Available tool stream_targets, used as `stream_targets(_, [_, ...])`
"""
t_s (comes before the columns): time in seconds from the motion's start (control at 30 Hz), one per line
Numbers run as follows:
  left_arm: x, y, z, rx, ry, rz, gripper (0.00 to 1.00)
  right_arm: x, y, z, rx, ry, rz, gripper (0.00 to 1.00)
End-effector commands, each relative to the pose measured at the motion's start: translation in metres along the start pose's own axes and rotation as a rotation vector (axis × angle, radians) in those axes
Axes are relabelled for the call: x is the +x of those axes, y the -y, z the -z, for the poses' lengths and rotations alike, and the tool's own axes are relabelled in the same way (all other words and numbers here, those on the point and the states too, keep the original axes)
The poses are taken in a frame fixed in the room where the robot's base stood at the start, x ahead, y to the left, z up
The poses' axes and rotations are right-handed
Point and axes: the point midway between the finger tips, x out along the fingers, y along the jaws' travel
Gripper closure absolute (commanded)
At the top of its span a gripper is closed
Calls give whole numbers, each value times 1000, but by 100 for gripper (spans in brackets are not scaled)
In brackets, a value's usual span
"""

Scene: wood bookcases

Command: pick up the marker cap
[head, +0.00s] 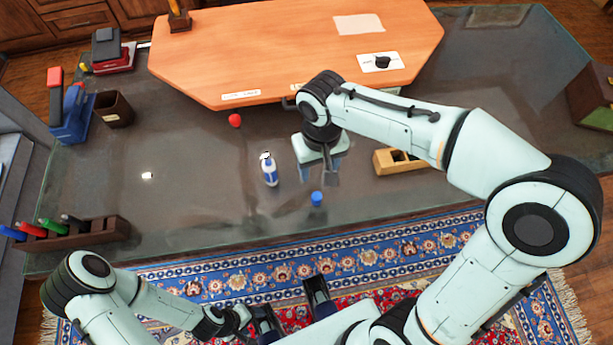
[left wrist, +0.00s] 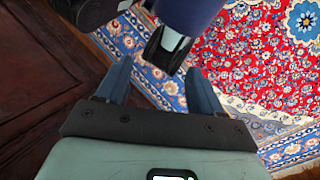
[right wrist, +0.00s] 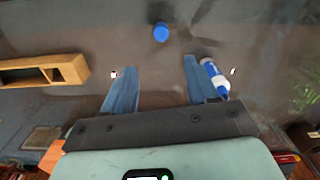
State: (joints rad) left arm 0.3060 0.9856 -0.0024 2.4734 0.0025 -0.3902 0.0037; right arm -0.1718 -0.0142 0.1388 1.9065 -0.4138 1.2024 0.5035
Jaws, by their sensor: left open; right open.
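The blue marker cap (head: 316,198) sits on the dark glass desktop near its front edge. In the right wrist view the cap (right wrist: 160,32) lies beyond the fingertips, roughly centred between them. My right gripper (head: 320,174) is open and empty above the desk, just behind the cap in the head view. It also shows in the right wrist view (right wrist: 156,64), with the cap outside its jaws. My left gripper (left wrist: 158,72) is open and empty, low over the rug beside my base and away from the desk.
A small red object (head: 235,120) is behind, by the raised wooden board (head: 280,50). A marker rack (head: 95,233) stands at the left.

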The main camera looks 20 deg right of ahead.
Motion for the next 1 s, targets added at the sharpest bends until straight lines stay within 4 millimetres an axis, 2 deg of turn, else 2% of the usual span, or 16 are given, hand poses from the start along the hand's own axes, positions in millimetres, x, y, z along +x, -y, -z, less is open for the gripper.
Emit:
stream_targets(0.13, [2, 1, 0, -1, 0, 0, 33, 12, 0, -1, 0, 2, -2, 42])
stream_targets(0.4, [10, 2, 4, 0, -13, -3, 33, 64, 0, -2, -1, 5, -2, 42])
stream_targets(0.67, [11, 2, 7, 1, -20, -4, 33, 85, 0, -2, -1, 2, -1, 42])
stream_targets(1.0, [18, 3, 11, 2, -32, -6, 33, 130, 4, -8, 0, 2, 1, 42])
